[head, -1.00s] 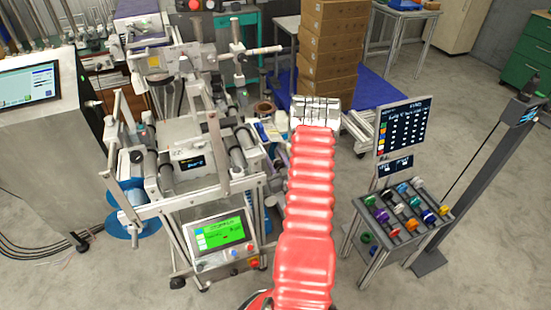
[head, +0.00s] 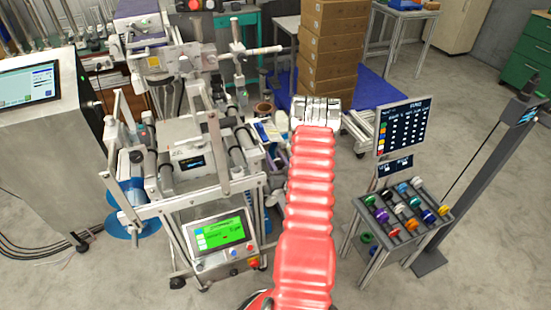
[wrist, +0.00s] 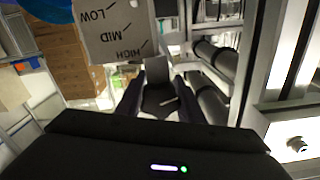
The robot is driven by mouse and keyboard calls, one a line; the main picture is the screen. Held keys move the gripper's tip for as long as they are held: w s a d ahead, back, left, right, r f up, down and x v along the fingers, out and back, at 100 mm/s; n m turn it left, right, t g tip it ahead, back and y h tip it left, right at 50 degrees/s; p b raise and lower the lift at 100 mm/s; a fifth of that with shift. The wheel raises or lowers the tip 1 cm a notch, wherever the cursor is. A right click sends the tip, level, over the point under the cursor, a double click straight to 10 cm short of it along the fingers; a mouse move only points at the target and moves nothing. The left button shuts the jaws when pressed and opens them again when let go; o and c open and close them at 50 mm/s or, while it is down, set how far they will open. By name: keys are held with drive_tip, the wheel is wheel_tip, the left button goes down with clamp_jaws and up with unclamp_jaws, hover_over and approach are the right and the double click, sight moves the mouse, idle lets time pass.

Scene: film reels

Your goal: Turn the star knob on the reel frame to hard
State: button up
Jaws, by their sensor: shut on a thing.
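In the wrist view, a grey plate (wrist: 112,32) shows LOW, MID and HIGH upside down with tick marks; I see no label reading hard. Just below it is a dark knob (wrist: 160,103) with a pale line on its face. My gripper (wrist: 157,92) has one finger on each side of the knob and is shut on it. The fingers hide the knob's sides, so its star shape is not clear. In the head view, the reel frame (head: 205,150) stands left of my red arm, which hides the gripper and knob.
A green-lit control panel (head: 219,232) is low on the frame's front. Dark rollers (wrist: 212,97) lie close right of the knob in the wrist view. Stacked cartons (head: 327,45) stand behind my arm.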

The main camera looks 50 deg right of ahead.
drive_tip(key=shift+s+d, duration=0.15)
drive_tip(key=o, duration=0.8)
drive_tip(key=shift+o, duration=1.3)
drive_tip(key=v, duration=1.3)
drive_tip(key=shift+s+a, duration=0.25)
drive_tip(key=shift+a, duration=0.05)
